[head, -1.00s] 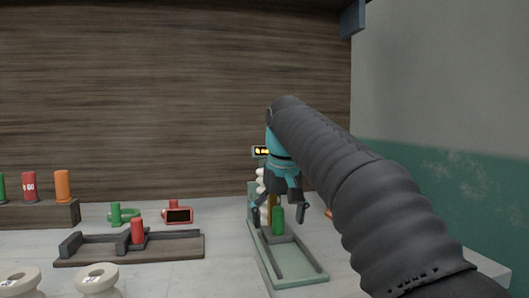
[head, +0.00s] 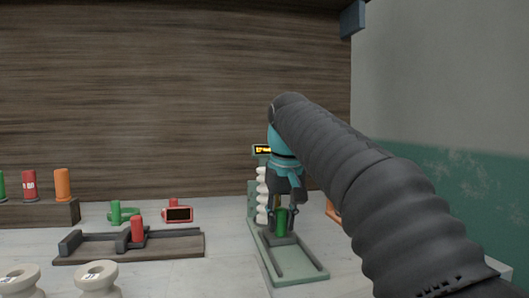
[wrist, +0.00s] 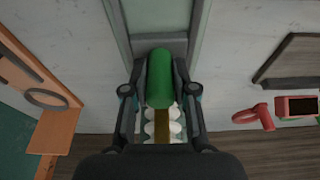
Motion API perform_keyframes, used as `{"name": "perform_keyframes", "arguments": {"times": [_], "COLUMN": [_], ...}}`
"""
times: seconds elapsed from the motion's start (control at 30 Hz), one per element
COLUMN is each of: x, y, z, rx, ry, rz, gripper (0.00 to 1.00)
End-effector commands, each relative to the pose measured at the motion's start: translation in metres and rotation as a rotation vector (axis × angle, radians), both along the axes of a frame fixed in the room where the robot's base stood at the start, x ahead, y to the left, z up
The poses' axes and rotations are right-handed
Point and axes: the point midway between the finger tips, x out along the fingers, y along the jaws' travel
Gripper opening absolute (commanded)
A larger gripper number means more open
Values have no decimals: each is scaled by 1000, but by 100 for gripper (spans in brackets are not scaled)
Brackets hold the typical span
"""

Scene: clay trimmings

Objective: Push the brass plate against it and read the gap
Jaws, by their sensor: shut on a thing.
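My gripper (head: 280,214) is shut on the green upright handle (head: 281,223) of the pale green gauge (head: 312,273). In the wrist view the fingers flank the handle (wrist: 160,78) on both sides. The handle stands on a dark grey slide piece (wrist: 160,45) between two rails. A brass strip (wrist: 162,125), seemingly the brass plate, shows below the handle in the wrist view. White ribbed pieces (wrist: 176,130) show on both sides of it; their contact with the brass is hidden. A white ribbed stack (head: 262,195) also stands at the gauge in the head view. The lit display (head: 262,149) is partly covered and unreadable.
A dark fixture (head: 180,247) with a red handle lies left of the gauge. A red-framed display (head: 178,214) and a green ring (head: 124,215) are behind it. White ribbed rings (head: 97,277) stand front left. An orange stand (wrist: 58,131) is close beside the gauge.

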Motion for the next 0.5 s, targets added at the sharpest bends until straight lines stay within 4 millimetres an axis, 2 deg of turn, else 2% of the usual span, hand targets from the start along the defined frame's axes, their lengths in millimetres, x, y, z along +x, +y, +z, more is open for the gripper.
{"name": "perform_keyframes", "arguments": {"times": [0.5], "x": [-26], "y": [-8], "z": [-2], "rx": [-1], "ry": [2], "rz": [0], "gripper": [0]}}
